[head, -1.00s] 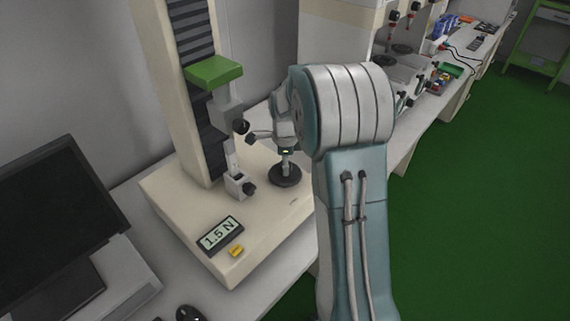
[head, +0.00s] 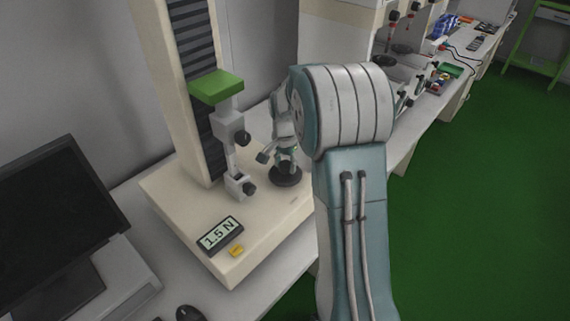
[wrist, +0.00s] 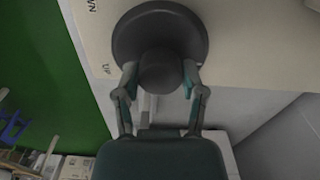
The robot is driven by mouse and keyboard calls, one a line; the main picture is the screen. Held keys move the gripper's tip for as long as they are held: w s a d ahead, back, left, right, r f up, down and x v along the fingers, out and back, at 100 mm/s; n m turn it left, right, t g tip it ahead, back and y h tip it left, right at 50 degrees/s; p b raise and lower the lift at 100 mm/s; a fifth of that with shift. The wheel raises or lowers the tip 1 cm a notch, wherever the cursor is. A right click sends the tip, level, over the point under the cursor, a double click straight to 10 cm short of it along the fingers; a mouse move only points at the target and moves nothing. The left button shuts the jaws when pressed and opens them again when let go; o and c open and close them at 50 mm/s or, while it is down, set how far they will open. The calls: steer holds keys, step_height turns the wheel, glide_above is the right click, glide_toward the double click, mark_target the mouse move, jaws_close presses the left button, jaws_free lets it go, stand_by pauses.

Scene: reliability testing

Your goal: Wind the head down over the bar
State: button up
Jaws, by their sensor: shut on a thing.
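The head with its green arm (head: 216,86) hangs on the test stand's column, with a grey upper grip (head: 230,125) and black knob below it. Under it, a pale bar (head: 231,163) stands upright in the lower grip (head: 240,187). The upper grip is very close above the bar or around its top; I cannot tell which. The black wheel (head: 285,176) lies on the base at right; it also shows in the wrist view (wrist: 128,42). My gripper (wrist: 160,76) is shut on the wheel's round central knob (wrist: 160,70), one finger each side.
A display (head: 219,234) on the cream base (head: 190,235) reads 1.5 N, with a yellow button (head: 236,250) beside it. "UP" and "DOWN" marks show by the wheel in the wrist view. A monitor (head: 60,235) stands at left; other equipment stands along the bench behind.

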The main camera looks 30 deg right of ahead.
steer(key=n, duration=0.4)
steer(key=shift+f+n, duration=0.1)
steer(key=shift+n, duration=0.2)
steer(key=n, duration=0.4)
steer(key=shift+w+n, duration=0.1)
steer(key=shift+n, duration=0.2)
steer(key=n, duration=0.4)
steer(key=shift+n, duration=0.3)
steer(key=n, duration=0.4)
steer(key=shift+n, duration=0.3)
steer(key=shift+w, duration=0.1)
steer(key=o, duration=1.1)
steer(key=shift+a, duration=0.1)
steer(key=shift+o, duration=0.2)
